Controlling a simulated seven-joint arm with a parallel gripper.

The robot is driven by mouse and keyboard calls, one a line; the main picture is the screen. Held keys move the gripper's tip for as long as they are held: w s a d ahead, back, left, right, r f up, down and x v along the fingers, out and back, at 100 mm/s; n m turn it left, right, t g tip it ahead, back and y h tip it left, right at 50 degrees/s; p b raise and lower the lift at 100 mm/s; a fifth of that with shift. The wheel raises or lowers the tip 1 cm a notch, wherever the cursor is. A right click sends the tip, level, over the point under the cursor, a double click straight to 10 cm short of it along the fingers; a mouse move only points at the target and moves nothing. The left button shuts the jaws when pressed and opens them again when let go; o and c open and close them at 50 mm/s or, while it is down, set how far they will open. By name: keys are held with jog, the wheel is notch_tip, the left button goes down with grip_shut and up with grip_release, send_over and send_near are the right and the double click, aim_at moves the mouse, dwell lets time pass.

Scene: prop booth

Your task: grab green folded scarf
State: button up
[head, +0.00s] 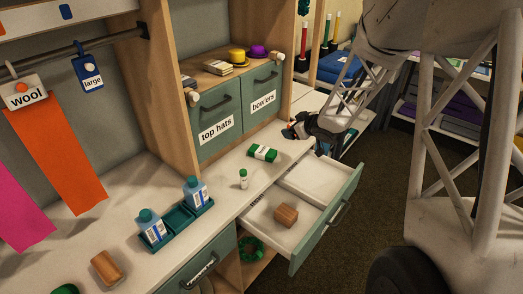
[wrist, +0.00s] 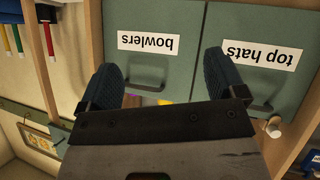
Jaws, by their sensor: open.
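A small green folded bundle with a white label band (head: 263,153), which looks like the green folded scarf, lies on the white counter in the head view. It is in front of the cabinet doors and behind the open drawer. My gripper (head: 297,131) is up and to the right of it, apart from it, near the counter's right end. In the wrist view my gripper (wrist: 165,78) has its two blue pads spread wide with nothing between them. That view faces the cabinet doors upside down, and the scarf does not show there.
An open drawer (head: 333,222) holding a brown block (head: 286,214) juts out below the counter. A small white bottle (head: 243,179) stands near the bundle. Blue bottles (head: 195,191) stand in a teal tray further left. A green coiled thing (head: 251,247) is on the shelf below.

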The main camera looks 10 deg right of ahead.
aim_at(268, 151)
jog(key=a+f+n+g+y, duration=0.1)
jog(key=f+y, duration=0.1)
jog(key=f, duration=0.1)
jog(key=w+f+n+g+y, duration=0.1)
jog(key=f, duration=0.3)
jog(key=a+f+g+y, duration=0.1)
jog(key=f+y, duration=0.1)
jog(key=f, duration=0.2)
jog(key=shift+w+a+n+y, duration=0.3)
jog(key=shift+a+n, duration=0.05)
jog(key=shift+n, duration=0.05)
jog(key=shift+s+a+f+g+y, duration=0.15)
jog(key=shift+f+g+y, duration=0.15)
jog(key=shift+f, duration=0.15)
jog(key=shift+x, duration=1.35)
jog(key=shift+x, duration=2.6)
jog(key=shift+f, duration=0.1)
